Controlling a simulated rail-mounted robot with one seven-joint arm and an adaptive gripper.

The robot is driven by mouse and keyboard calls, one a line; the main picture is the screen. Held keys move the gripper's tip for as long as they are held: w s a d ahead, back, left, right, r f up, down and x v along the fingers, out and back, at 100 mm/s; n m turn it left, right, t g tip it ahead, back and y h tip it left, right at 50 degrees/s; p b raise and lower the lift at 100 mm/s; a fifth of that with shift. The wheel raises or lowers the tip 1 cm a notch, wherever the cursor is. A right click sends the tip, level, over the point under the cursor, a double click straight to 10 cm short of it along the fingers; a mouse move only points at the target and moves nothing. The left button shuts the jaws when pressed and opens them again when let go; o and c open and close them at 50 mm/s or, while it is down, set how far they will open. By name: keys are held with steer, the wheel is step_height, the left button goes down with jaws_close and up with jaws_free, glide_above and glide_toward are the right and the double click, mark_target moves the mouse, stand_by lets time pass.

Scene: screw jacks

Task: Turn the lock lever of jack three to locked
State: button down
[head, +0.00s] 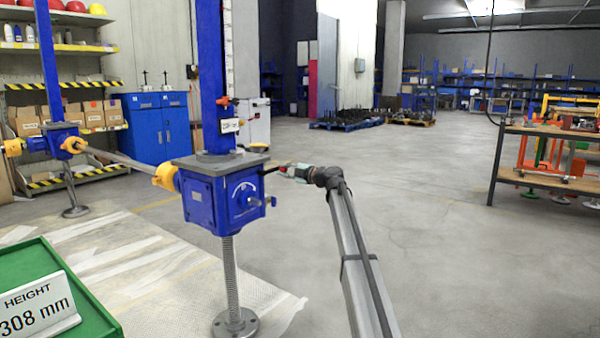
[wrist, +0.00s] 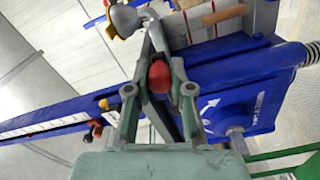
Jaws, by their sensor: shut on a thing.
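The near jack (head: 224,195) is a blue gearbox with a grey top plate, a tall blue column and a threaded spindle below. A curved white mark shows on its front face. A dark lever (head: 270,171) sticks out from its right side near the top. My gripper (head: 287,170) is at the lever's outer end. In the wrist view, my gripper (wrist: 160,82) is closed around a red knob (wrist: 159,76) between its fingers. The blue housing (wrist: 250,95) with a white arrow lies to the right. I cannot read a jack number, and the fingers hide part of the lever.
A yellow coupling (head: 165,177) and shaft join the near jack to another blue jack (head: 62,142). A green tray (head: 95,310) with a sign reading 308 mm is at lower left. A workbench (head: 548,180) stands at right. Floor right of my arm is clear.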

steer(key=shift+w+r, duration=0.1)
steer(key=shift+r, duration=0.05)
steer(key=c, duration=1)
jaws_free()
steer(key=shift+a, duration=0.1)
steer(key=shift+s+d, duration=0.35)
steer(key=v, duration=1.1)
steer(key=shift+d, duration=0.1)
